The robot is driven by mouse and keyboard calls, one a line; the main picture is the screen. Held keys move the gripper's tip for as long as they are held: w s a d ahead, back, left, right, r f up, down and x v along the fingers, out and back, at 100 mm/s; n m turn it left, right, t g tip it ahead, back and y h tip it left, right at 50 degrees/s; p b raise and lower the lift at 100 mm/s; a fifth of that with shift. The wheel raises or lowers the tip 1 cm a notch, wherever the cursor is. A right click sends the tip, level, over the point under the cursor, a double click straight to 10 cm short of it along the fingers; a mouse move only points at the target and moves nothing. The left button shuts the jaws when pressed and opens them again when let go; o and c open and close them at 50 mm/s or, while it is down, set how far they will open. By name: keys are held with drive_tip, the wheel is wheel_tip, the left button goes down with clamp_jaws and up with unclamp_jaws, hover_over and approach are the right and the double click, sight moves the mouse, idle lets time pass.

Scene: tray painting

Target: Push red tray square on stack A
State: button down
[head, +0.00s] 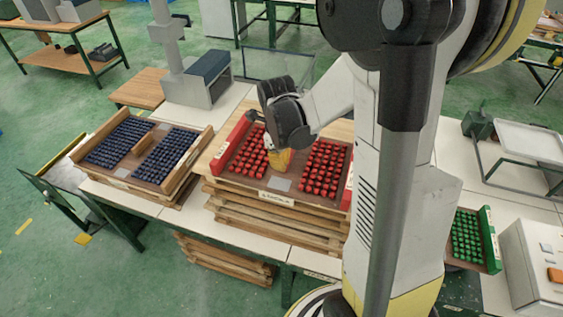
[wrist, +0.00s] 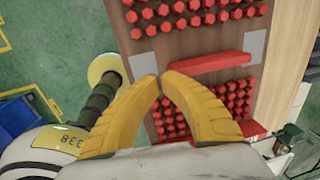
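The red tray (head: 232,165) lies on top of a stack of wooden trays (head: 270,225) in the middle of the head view. It holds two blocks of red pieces with a bare brown strip between them and has red end bars. A label (head: 275,198) is on its front edge. My gripper (head: 280,160) is over the middle strip, its yellow fingers pointing down. In the wrist view the fingertips (wrist: 160,78) meet, with nothing seen between them. A red bar (wrist: 208,62) on the tray lies beside them. Whether the fingers touch the tray cannot be told.
A tray of dark blue pieces (head: 125,172) stands on a stack to the left. A tray of green pieces (head: 491,240) and a grey control box (head: 535,265) are at the right. More wooden trays (head: 225,258) sit below the table. A grey device (head: 205,78) stands behind.

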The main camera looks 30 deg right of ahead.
sight(282, 178)
drive_tip(key=shift+f+b, duration=1.2)
drive_tip(key=shift+f, duration=0.7)
drive_tip(key=shift+w+d+r+b, duration=0.1)
drive_tip(key=shift+w+d+b, duration=0.1)
drive_tip(key=shift+w+d, duration=0.6)
drive_tip(key=shift+w+d+f+b, duration=0.15)
drive_tip(key=shift+w+d, duration=0.5)
drive_tip(key=shift+d, duration=0.4)
drive_tip(key=shift+w+d+r+b, duration=0.15)
drive_tip(key=shift+w+d+b, duration=0.05)
drive_tip(key=shift+w+d, duration=0.6)
drive_tip(key=shift+s+a, duration=0.45)
drive_tip(key=shift+s, duration=0.15)
drive_tip(key=shift+r+p, duration=2.7)
drive_tip(key=shift+r, duration=1.8)
